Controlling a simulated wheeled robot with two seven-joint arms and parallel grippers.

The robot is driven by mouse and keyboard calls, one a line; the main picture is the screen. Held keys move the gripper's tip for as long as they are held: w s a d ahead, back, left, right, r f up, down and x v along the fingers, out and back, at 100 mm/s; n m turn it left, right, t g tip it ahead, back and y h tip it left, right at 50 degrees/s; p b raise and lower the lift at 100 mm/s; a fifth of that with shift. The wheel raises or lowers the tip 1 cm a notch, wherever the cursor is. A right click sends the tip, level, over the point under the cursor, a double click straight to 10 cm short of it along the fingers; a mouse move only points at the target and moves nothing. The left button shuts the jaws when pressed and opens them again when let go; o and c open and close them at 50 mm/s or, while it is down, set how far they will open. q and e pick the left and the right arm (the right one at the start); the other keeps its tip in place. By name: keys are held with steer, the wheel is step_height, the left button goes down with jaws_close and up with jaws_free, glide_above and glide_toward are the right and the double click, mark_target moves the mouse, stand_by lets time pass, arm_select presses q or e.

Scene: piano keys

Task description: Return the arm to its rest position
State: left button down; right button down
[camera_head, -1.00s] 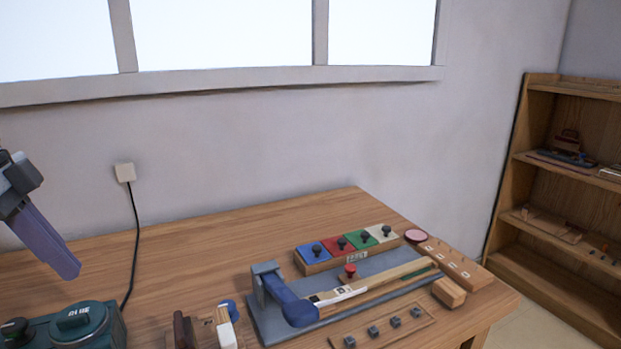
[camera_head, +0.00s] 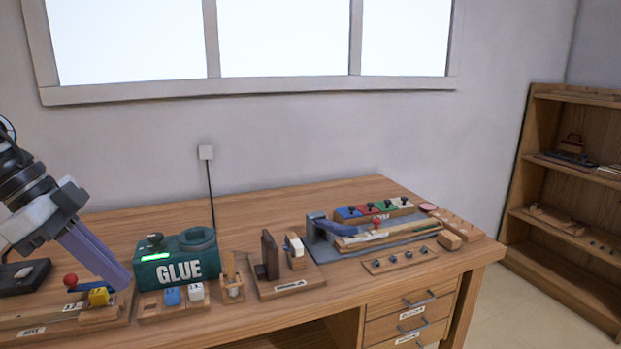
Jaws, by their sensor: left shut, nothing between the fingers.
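My left arm comes in from the left edge. Its gripper (camera_head: 122,280) points down and to the right, with long purple fingers shut together and nothing between them. The fingertips appear in front of the left end of the green glue box (camera_head: 178,262), above the wooden key tray; I cannot tell whether they touch anything. A yellow block (camera_head: 98,297) and a red knob (camera_head: 70,280) show just left of the fingertips. My right gripper is not in view.
The wooden table (camera_head: 290,205) holds a clamp fixture (camera_head: 318,238), a row of coloured blocks (camera_head: 375,211), a dark wooden stand (camera_head: 269,255) and small blocks. Its back middle is bare. Drawers (camera_head: 412,315) sit under the right side. A shelf (camera_head: 528,190) stands at the far right.

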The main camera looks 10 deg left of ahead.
arm_select(q)
steer(key=w+d+f+n+t+h, duration=0.1)
steer(key=d+f+n+t, duration=0.15)
steer(key=f, duration=0.55)
steer(key=w+d+f+n+t+h+p, duration=0.1)
steer(key=d+f+t, duration=0.25)
steer(key=f, duration=0.35)
steer(key=w+d+f+n+t+h, duration=0.15)
steer(key=f+t, duration=0.25)
steer(key=f, duration=0.4)
steer(key=s+d+f+n+g+y+p, duration=0.1)
steer(key=s+d+f+n+g+y, duration=0.3)
steer(key=s+d+f, duration=1.1)
step_height(320, 180, down, 3)
steer(key=shift+s+d+f+n+y, duration=0.15)
steer(key=shift+s+d+n+y, duration=0.25)
steer(key=shift+s+y, duration=0.55)
steer(key=shift+w+a, duration=0.1)
steer(key=shift+a, duration=0.05)
